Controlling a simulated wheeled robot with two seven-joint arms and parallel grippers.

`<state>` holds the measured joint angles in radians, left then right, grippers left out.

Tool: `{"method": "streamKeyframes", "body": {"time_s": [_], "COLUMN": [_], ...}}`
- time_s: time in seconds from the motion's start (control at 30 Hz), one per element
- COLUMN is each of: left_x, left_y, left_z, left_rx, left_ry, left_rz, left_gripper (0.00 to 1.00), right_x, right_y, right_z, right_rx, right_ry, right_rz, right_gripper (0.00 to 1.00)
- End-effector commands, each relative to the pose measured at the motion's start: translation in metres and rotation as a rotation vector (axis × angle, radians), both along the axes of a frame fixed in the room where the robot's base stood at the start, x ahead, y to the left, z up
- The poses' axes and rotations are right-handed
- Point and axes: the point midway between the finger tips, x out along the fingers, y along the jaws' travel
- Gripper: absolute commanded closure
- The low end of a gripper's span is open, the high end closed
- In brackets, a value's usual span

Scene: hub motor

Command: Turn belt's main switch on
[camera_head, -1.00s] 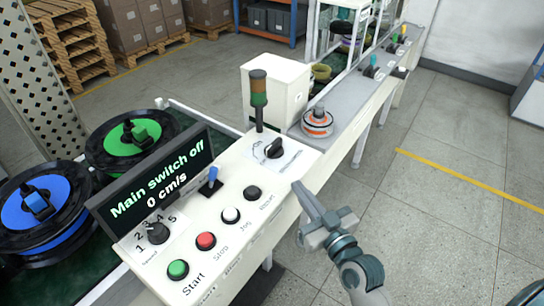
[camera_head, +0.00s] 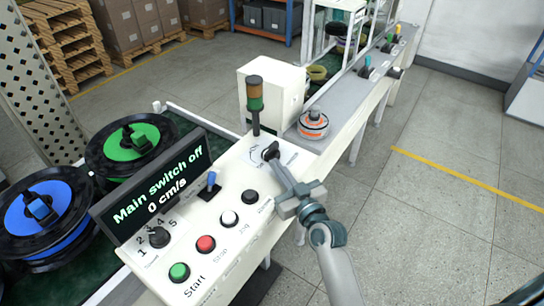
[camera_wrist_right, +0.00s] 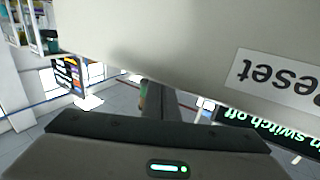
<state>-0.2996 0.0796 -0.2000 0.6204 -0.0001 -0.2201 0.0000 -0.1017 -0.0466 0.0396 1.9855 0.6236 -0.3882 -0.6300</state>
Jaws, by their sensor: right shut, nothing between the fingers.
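The control panel (camera_head: 222,262) carries a black rotary switch (camera_head: 270,151) at its far right end, beside a printed label. The display (camera_head: 155,187) reads "Main switch off" and "0 cm/s". My right gripper (camera_head: 277,166) is shut and empty, with its fingertips right at the rotary switch and partly covering it. I cannot tell whether they touch it. In the right wrist view, the panel surface with an upside-down "Reset" label (camera_wrist_right: 275,82) fills the upper right, and part of the display (camera_wrist_right: 270,137) shows. The rotary switch is not clear there. My left gripper is not in view.
Green (camera_head: 179,272), red (camera_head: 205,244), white (camera_head: 229,217) and black (camera_head: 250,196) buttons, a blue-tipped lever (camera_head: 211,183) and a speed dial (camera_head: 158,237) share the panel. A signal tower (camera_head: 254,100) stands close behind the rotary switch. Open floor lies to the right.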

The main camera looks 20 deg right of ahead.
Motion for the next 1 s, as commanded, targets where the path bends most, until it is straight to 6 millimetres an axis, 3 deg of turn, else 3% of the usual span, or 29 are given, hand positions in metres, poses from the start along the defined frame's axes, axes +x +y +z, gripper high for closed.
{"method": "streamKeyframes", "body": {"time_s": [0.1,0.33,1.0], "left_x": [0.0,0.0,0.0], "left_y": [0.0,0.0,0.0], "left_z": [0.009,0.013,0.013], "left_rx": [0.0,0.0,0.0], "left_ry": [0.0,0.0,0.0], "left_rz": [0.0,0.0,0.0], "left_gripper": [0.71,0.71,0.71], "right_x": [0.018,0.035,0.036], "right_y": [0.003,0.005,0.006], "right_z": [0.003,0.001,-0.001], "right_rx": [0.001,-0.001,-0.001], "right_ry": [0.0,0.0,0.001], "right_rz": [0.0,-0.001,-0.001], "right_gripper": [1.0,1.0,1.0]}}
